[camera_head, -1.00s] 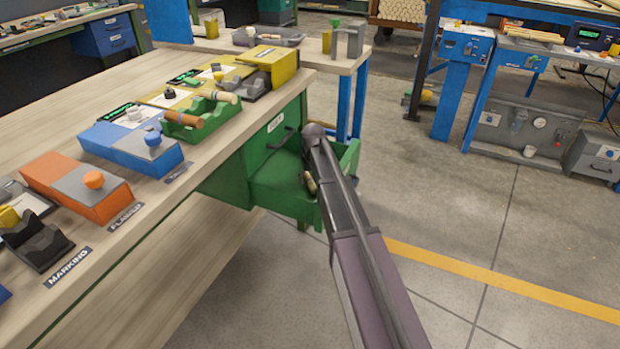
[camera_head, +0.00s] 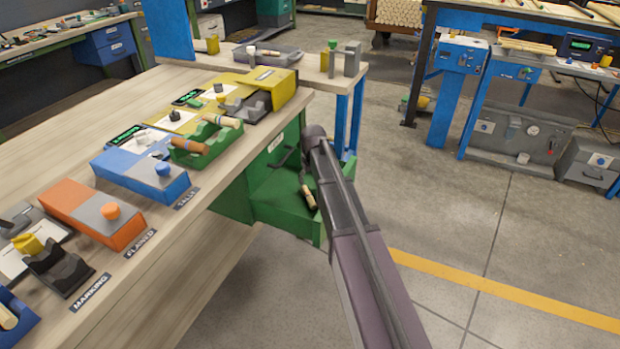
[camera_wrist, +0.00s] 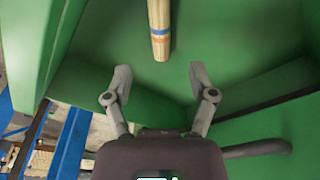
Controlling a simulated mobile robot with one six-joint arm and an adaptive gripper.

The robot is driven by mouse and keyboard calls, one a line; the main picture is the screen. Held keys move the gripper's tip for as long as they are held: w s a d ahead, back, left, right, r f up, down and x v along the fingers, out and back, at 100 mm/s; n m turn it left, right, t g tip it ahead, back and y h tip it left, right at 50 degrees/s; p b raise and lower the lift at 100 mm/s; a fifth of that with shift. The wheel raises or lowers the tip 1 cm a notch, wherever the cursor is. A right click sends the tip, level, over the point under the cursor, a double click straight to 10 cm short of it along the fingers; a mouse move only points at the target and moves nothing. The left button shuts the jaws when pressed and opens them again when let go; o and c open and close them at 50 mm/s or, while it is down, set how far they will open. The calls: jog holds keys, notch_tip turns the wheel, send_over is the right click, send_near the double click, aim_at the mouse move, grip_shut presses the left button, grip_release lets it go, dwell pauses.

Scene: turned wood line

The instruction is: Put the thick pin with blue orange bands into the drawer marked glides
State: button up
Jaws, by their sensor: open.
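The thick pin (camera_wrist: 159,30) is pale wood with a blue and an orange band. It lies inside an open green drawer (camera_head: 285,212), and also shows in the head view (camera_head: 309,197). The drawer is pulled out from a green cabinet under the bench; the white label (camera_head: 274,143) on the cabinet is too small to read. My gripper (camera_wrist: 160,72) is open and empty over the drawer. The banded end of the pin is just ahead of the gap between the fingertips, apart from both. In the head view my arm hides part of the drawer and most of my gripper.
On the bench edge stand a green cradle (camera_head: 203,153) with wooden pins, a blue box (camera_head: 150,175), an orange box (camera_head: 95,212) and a yellow box (camera_head: 275,85). A side table (camera_head: 340,77) stands behind the drawer.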

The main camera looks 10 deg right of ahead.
jog(key=shift+s+r+p, duration=0.2)
jog(key=shift+r+p, duration=0.75)
jog(key=shift+r, duration=0.3)
jog(key=s+m+g, duration=0.1)
jog(key=s, duration=2.5)
jog(key=shift+s+a+m+g, duration=0.35)
jog(key=shift+s+m+g, duration=0.05)
